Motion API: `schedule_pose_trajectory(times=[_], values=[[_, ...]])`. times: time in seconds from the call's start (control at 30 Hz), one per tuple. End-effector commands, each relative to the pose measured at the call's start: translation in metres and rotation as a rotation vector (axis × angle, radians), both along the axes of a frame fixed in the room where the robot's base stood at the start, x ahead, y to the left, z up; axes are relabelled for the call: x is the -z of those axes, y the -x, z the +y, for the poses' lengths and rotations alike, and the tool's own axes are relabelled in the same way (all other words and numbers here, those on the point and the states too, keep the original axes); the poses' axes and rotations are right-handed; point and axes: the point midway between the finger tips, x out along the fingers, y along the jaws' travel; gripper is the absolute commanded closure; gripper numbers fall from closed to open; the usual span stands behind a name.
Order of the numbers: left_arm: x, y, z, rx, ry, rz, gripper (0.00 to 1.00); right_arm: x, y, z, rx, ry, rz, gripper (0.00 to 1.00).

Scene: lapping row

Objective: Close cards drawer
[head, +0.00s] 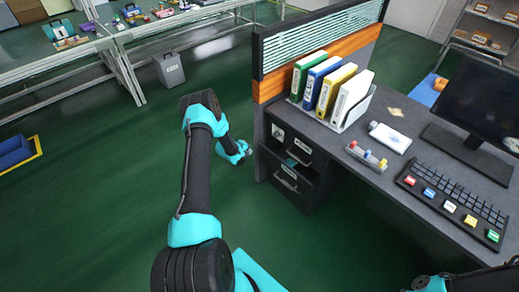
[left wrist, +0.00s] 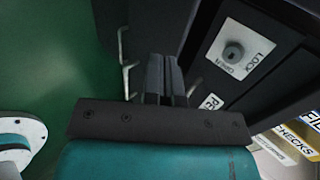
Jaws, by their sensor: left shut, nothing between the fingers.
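A dark drawer cabinet (head: 312,205) stands under the left end of the desk. An upper drawer (head: 300,155) looks pulled out, with something teal inside. A lower drawer front (head: 290,180) has a handle and a small white label; I cannot read which label says cards. My left gripper (head: 248,151) is low, just left of the cabinet. In the left wrist view its fingers (left wrist: 166,80) are together and empty, close to the dark drawer fronts. A lock plate (left wrist: 234,52) marked OPEN and LOCK is right of them. My right gripper is out of view; only part of its arm shows bottom right.
The desktop carries several binders (head: 330,90), a stamp rack (head: 367,156), a white bottle (head: 390,137), a keyboard (head: 452,203) and a monitor (head: 485,105). A grey bin (head: 169,69) stands by the back bench.

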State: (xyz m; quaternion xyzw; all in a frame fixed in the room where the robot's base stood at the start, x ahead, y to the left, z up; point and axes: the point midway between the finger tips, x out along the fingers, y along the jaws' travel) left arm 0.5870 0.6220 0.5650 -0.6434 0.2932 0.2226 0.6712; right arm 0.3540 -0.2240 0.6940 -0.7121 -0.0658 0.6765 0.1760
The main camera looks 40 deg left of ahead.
Motion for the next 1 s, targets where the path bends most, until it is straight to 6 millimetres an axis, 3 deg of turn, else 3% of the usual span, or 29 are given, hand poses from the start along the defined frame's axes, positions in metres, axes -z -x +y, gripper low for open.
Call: schedule_pose_trajectory(times=[0.37, 0.63, 1.0], values=[[0.042, -0.044, -0.006, 0.002, -0.001, -0.001, 1.0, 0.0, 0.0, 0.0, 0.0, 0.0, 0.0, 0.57], [0.039, -0.077, -0.009, 0.001, 0.0, 0.0, 1.0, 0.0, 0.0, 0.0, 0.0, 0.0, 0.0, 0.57], [0.039, -0.082, -0.01, 0.0, 0.001, 0.001, 1.0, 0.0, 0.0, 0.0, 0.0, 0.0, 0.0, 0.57]])
